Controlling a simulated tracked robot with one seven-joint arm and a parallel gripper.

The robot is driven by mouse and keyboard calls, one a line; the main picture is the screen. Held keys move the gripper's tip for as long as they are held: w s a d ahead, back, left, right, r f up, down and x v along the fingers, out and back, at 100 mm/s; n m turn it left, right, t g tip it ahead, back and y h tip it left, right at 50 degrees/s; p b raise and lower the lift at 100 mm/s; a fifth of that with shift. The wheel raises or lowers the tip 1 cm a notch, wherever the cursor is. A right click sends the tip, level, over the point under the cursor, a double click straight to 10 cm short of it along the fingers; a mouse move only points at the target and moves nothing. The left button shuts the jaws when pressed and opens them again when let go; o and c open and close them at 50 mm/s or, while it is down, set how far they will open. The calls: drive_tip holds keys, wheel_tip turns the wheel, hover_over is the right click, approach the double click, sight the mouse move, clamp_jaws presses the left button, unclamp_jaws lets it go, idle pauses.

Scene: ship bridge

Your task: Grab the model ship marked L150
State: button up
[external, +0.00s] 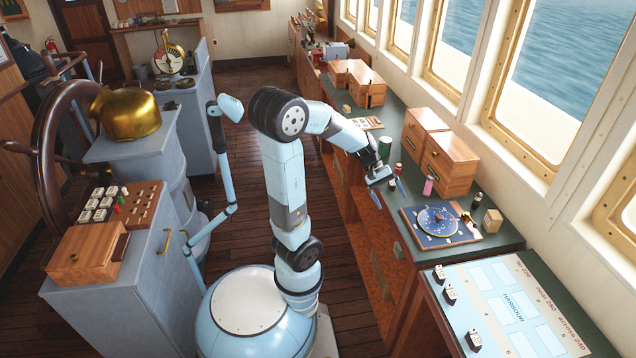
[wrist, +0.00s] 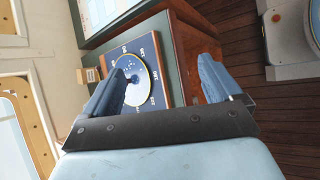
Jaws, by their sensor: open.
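No marking reading L150 is legible in either view, so I cannot tell which piece is the named model ship. Several small pale-topped, dark-sided pieces, possibly model ships, stand on the harbour board (external: 540,318) at the lower right; one piece (external: 449,294) is near its left edge. My gripper (external: 388,192) is open and empty, over the front edge of the green counter (external: 392,128), left of the blue dial board (external: 411,218). In the wrist view, my gripper (wrist: 163,68) has its blue fingers wide apart, with the dial board (wrist: 152,45) beyond them.
A wooden block (external: 492,220) is beside the dial board. A console (external: 130,290) with a wheel (external: 45,165) is at the left. Floor lies between.

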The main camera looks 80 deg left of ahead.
drive_tip(key=w+a+f+n+t, duration=0.2)
drive_tip(key=a+f+n, duration=0.1)
drive_tip(key=a+n, duration=0.3)
drive_tip(key=w+a+f+n+t, duration=0.1)
drive_tip(key=a+f+n+t, duration=0.25)
drive_tip(key=a, duration=0.55)
drive_tip(key=n+t+y, duration=0.3)
drive_tip(key=n+y, duration=0.1)
drive_tip(key=n, duration=0.4)
approach(391, 183)
drive_tip(key=shift+n, duration=0.25)
drive_tip(key=x, duration=0.6)
drive_tip(key=shift+s+f, duration=0.15)
drive_tip(key=shift+f, duration=0.15)
drive_tip(key=shift+x, duration=2.55)
drive_tip(key=shift+a+r, duration=0.15)
drive_tip(key=shift+c, duration=0.3)
drive_tip(key=c, duration=1)
drive_tip(key=shift+r, duration=0.15)
